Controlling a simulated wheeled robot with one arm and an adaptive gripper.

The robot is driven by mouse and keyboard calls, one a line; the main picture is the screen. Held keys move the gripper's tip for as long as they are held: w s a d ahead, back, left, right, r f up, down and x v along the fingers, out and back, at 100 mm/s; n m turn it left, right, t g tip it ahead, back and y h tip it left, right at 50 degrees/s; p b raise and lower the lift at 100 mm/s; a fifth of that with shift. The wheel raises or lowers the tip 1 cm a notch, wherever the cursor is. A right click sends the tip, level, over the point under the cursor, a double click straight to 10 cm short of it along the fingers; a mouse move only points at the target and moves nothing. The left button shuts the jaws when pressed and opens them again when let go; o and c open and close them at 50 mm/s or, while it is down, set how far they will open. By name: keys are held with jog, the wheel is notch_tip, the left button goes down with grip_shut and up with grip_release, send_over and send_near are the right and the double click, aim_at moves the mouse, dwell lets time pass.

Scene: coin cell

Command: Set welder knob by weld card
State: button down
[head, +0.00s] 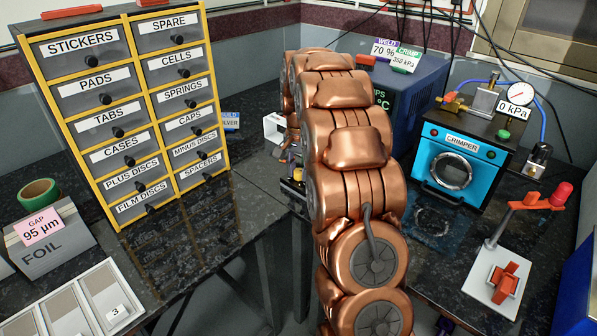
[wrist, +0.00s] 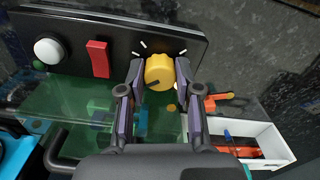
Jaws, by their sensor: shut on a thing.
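The yellow welder knob (wrist: 159,69) sits on a black panel (wrist: 75,27) in the wrist view. My gripper (wrist: 160,74) is shut on this knob, one finger on each side. A dark pointer mark shows on the knob's lower left part. White tick marks show around the knob on the panel, without readable numbers. The weld card (head: 384,48) stands at the back in the head view and reads 70 %. In the head view, my copper-coloured arm hides the knob and my gripper.
The wrist view shows a red switch (wrist: 97,58), a white button (wrist: 48,51) and a white bin (wrist: 263,140). In the head view, a labelled drawer cabinet (head: 105,209) stands left and the blue crimper (head: 462,162) right. A crimp card (head: 405,60) reads 350 kPa.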

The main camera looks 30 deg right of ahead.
aim_at(299, 171)
jog(key=shift+d+r+m, duration=0.1)
jog(key=shift+m, duration=0.3)
jog(key=c, duration=1.1)
grip_release()
notch_tip(299, 171, up, 12)
jog(key=shift+f, duration=0.1)
dwell(0.3)
